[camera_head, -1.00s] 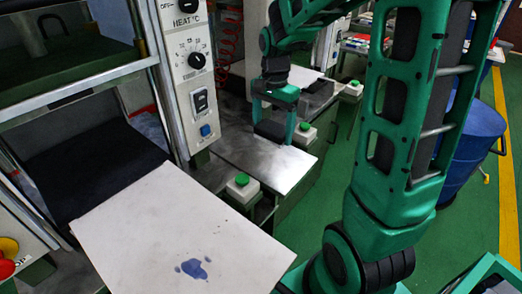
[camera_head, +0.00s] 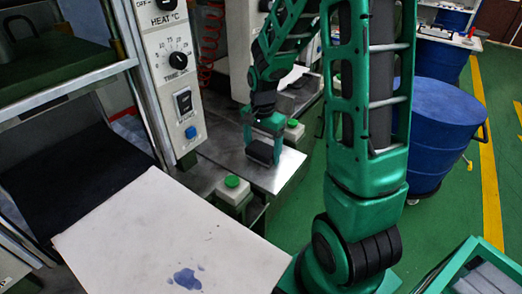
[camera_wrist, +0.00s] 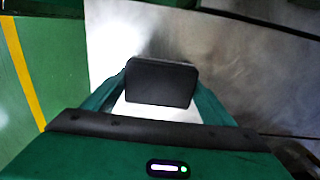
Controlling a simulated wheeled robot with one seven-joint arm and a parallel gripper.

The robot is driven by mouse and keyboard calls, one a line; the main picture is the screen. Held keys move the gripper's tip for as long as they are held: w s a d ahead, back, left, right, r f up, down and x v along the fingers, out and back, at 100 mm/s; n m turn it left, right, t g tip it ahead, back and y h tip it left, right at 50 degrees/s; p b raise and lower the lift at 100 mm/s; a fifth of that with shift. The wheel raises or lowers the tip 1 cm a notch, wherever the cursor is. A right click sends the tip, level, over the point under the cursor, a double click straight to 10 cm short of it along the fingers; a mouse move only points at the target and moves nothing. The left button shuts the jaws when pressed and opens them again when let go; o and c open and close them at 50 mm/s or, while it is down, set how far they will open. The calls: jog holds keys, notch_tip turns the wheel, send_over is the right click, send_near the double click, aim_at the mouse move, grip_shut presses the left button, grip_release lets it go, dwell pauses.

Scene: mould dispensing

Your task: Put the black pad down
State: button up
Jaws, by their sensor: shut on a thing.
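The black pad (camera_wrist: 161,82) is a dark block with rounded corners, held between the fingers of my gripper (camera_wrist: 155,92) in the wrist view. In the head view the pad (camera_head: 260,152) hangs below my green gripper (camera_head: 264,138), over the bare metal table (camera_head: 283,172). My gripper is shut on the pad. The metal surface shows beneath it in the wrist view (camera_wrist: 225,60). I cannot tell whether the pad touches the metal.
A white board (camera_head: 165,225) with a blue stain lies in front. Green-buttoned boxes (camera_head: 232,187) stand along the table edge. A control panel (camera_head: 175,70) rises at the left. A blue drum (camera_head: 440,125) stands on the green floor at right.

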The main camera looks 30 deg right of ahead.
aim_at(262, 148)
jog(key=shift+f, duration=0.15)
jog(key=o, duration=1.1)
notch_tip(262, 148, up, 12)
jog(key=shift+s+d+r+n, duration=0.35)
jog(key=shift+s+d+n, duration=0.6)
jog(key=shift+s, duration=3.2)
jog(key=shift+s+d+r+n, duration=0.3)
jog(key=shift+s+n, duration=1.15)
jog(key=shift+s, duration=2.75)
jog(key=shift+s+d+r+n, duration=0.35)
jog(key=shift+s+d+n, duration=0.6)
jog(key=shift+s, duration=3.2)
jog(key=shift+a+n, duration=0.25)
jog(key=shift+a, duration=0.05)
